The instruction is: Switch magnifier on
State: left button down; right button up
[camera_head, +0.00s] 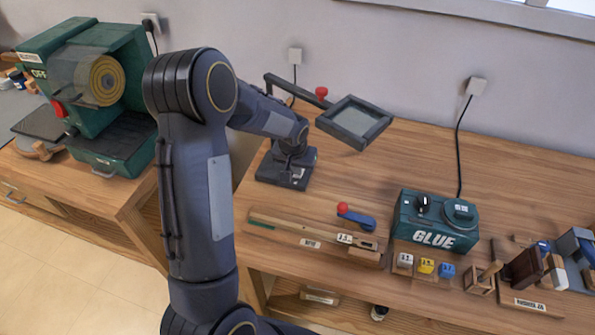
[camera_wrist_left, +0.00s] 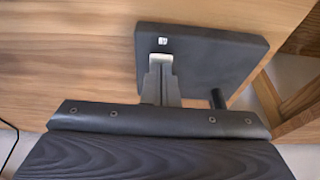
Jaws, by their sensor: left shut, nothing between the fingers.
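The magnifier has a dark square-framed lens (camera_head: 354,120) on a jointed arm, with a red knob (camera_head: 321,92) near the lens. Its dark square base (camera_head: 272,172) stands on the wooden workbench. In the left wrist view the base (camera_wrist_left: 215,58) carries a small light square mark (camera_wrist_left: 163,41), perhaps its switch or a label. My left gripper (camera_wrist_left: 160,62) is shut and empty, its tips over the base close to that mark. Whether they touch it I cannot tell. In the head view the left gripper (camera_head: 292,155) is small and partly hidden by my wrist. My right gripper is not in view.
A green machine (camera_head: 110,150) stands at the left. A green glue box (camera_head: 433,222) and several small blocks sit further right. The bench behind the glue box is clear.

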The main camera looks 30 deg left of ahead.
pick_arm(q)
jog(key=shift+s+d+f+t+b, duration=0.1)
jog(key=shift+s+f+t+b, duration=0.15)
jog(key=shift+f+b, duration=0.55)
jog(key=shift+r+p, duration=0.4)
jog(key=shift+r, duration=0.2)
jog(key=shift+w, duration=0.1)
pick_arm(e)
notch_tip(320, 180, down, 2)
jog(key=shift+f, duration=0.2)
pick_arm(q)
jog(key=shift+w, duration=0.15)
jog(key=shift+w+a+r, duration=0.2)
jog(key=shift+w, duration=0.4)
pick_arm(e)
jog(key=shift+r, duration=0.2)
pick_arm(q)
jog(key=shift+r+p, duration=0.1)
jog(key=shift+p, duration=0.2)
